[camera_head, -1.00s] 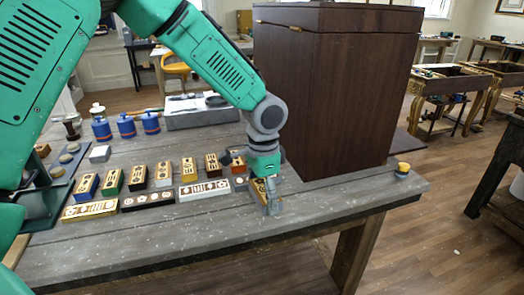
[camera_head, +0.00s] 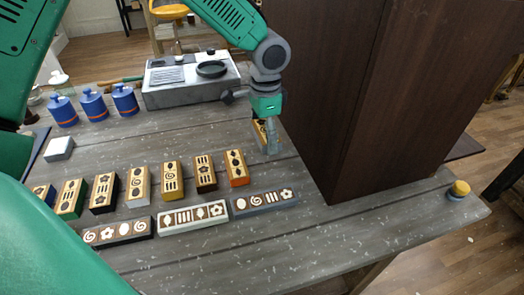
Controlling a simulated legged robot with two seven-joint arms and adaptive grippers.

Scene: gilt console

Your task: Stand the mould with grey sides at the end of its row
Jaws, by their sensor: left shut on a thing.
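My left gripper (camera_head: 268,142) points down beside the dark cabinet, shut on a small gold-faced mould (camera_head: 259,131) with dark motifs. The fingers hide much of that mould, and I cannot tell its side colour or whether it touches the table. Left and in front is a row of gold-faced moulds, including one with pale grey sides (camera_head: 138,187), a brown-sided one (camera_head: 205,173) and, at the right end, an orange-sided one (camera_head: 237,168). A nearer row has black (camera_head: 118,231), white (camera_head: 193,217) and slate-grey (camera_head: 264,202) moulds with pale motifs. My right gripper is not in view.
The tall dark cabinet (camera_head: 345,100) stands right of the gripper. A grey stand with a black dish (camera_head: 190,82) and blue canisters (camera_head: 94,103) are at the back. A yellow-topped pot (camera_head: 458,190) stands at the right corner.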

